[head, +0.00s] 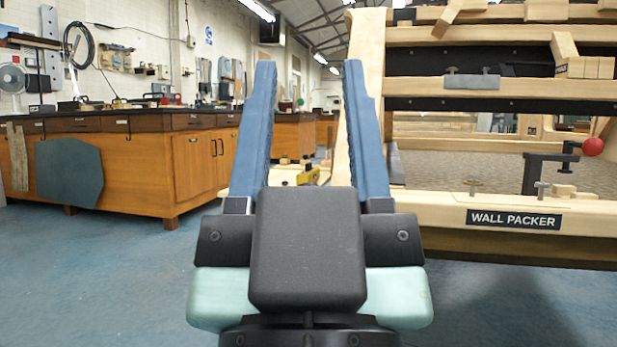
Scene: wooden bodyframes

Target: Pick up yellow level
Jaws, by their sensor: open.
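My gripper (308,68) fills the middle of the head view. Its two long blue fingers stand wide apart and are open, with nothing between them. A small yellow object (309,174), partly dark, shows in the gap between the fingers, farther off. It seems to rest on a pale wooden surface (285,172). It may be the yellow level, but it is too small and too covered by my gripper to be sure. My gripper is well short of it, and its black body hides what lies below.
A wooden frame rack labelled "WALL PACKER" (513,219) stands close on the right, with a clamp (535,172) and a red ball (593,146). A wooden workbench (110,165) runs along the left. The blue floor (110,270) at the front left is clear.

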